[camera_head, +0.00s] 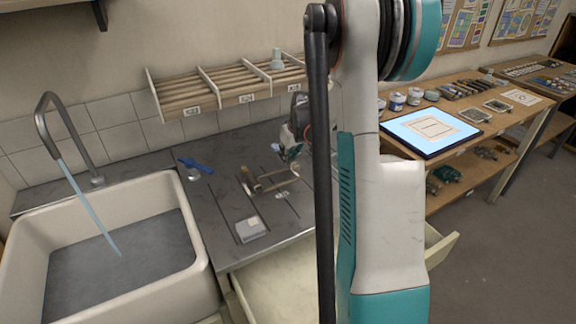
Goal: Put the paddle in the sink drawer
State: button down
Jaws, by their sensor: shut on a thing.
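My gripper (288,154) is low over the grey metal counter beside the sink, partly hidden behind my arm. It is shut on a small tan wooden piece that seems to be the paddle (277,184). The paddle's outline is small and hard to make out, and I cannot tell whether it touches the counter. The sink drawer (272,288) is pulled open below the counter's front edge. Its pale inside looks empty where it shows; my arm hides its middle.
The white sink (205,272) with running water is at the left. A blue tool (196,165) and a small grey block (250,229) lie on the counter. A slatted wall rack (225,88) hangs above. A wooden bench (520,125) with a lit panel (435,130) stands at the right.

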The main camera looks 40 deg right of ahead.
aim_at(288, 173)
jog(key=shift+f+b, duration=0.45)
jog(key=shift+f, duration=1.25)
jog(key=shift+f+b, duration=0.45)
jog(key=shift+f, duration=0.05)
jog(key=c, duration=1.5)
grip_release()
jog(key=shift+r, duration=0.1)
jog(key=shift+r, duration=0.15)
